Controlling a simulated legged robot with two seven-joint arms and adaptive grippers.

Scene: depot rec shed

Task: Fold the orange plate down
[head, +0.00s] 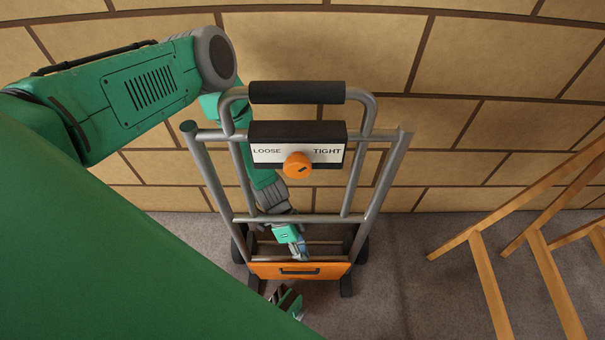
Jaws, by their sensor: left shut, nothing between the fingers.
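The orange plate (260,271) is at the foot of a grey hand truck (363,205), with a black handle (300,271) on its face. It looks raised across the frame, but the steep view hides its exact tilt. My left arm reaches down behind the truck's upper frame. My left gripper (303,253) is shut and empty, low between the rails, just behind the plate's top edge. I cannot tell whether it touches the plate. Part of what looks like my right gripper (290,303) shows in front of the plate, mostly hidden by my green body.
A panel (297,154) marked LOOSE and TIGHT, with an orange knob (297,165), sits below the truck's black grip (297,92). A block wall (510,95) stands close behind. A wooden frame (490,285) stands at right. Carpet (400,285) between is clear.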

